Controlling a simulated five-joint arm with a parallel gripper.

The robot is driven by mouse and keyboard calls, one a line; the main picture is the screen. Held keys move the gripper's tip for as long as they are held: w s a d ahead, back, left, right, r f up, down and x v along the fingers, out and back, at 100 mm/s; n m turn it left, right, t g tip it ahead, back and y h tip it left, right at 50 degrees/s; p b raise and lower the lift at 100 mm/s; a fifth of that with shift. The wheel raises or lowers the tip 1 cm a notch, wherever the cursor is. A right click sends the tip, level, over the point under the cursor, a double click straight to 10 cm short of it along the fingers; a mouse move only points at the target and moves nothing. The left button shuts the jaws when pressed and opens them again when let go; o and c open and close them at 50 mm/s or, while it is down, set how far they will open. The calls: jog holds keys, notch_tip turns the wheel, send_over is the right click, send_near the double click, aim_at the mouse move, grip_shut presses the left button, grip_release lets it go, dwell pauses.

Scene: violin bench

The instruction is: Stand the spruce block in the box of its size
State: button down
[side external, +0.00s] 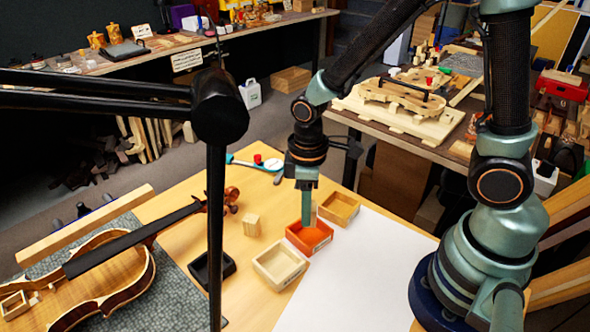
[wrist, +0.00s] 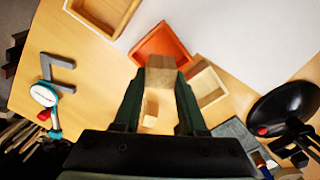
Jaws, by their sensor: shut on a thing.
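My gripper (wrist: 161,82) is shut on a pale wooden block (wrist: 161,74), seen between the fingers in the wrist view. In the side view my gripper (side external: 307,205) hangs over the orange box (side external: 323,246), and only a sliver of the held block shows beside the finger. The orange box (wrist: 148,48) lies just beyond the block in the wrist view. A second pale block (side external: 252,225) stands on the table left of the gripper; it also shows between the fingers (wrist: 150,112). Other open boxes are a tan one (side external: 355,209), a light wood one (side external: 287,283) and a black one (side external: 230,271).
A violin (side external: 110,270) lies on a grey mat at the left. A black stand (side external: 216,230) rises in front. A turquoise dial gauge (side external: 268,163) lies at the back table edge. A white sheet (side external: 370,265) covers the right side and is clear.

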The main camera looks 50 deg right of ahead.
jog(key=shift+f, duration=2.3)
jog(key=shift+f, duration=0.2)
jog(key=c, duration=0.8)
grip_release()
jog(key=shift+o, duration=0.2)
notch_tip(320, 180, up, 13)
jog(key=shift+f, duration=0.15)
jog(key=s+d+r+m+t, duration=0.2)
jog(key=d+r+m+t, duration=0.3)
jog(key=r, duration=0.5)
jog(key=shift+s+d+r+m+t, duration=0.15)
jog(key=shift+d+r+m+t, duration=0.15)
jog(key=shift+d+m, duration=0.9)
jog(key=shift+a, duration=0.25)
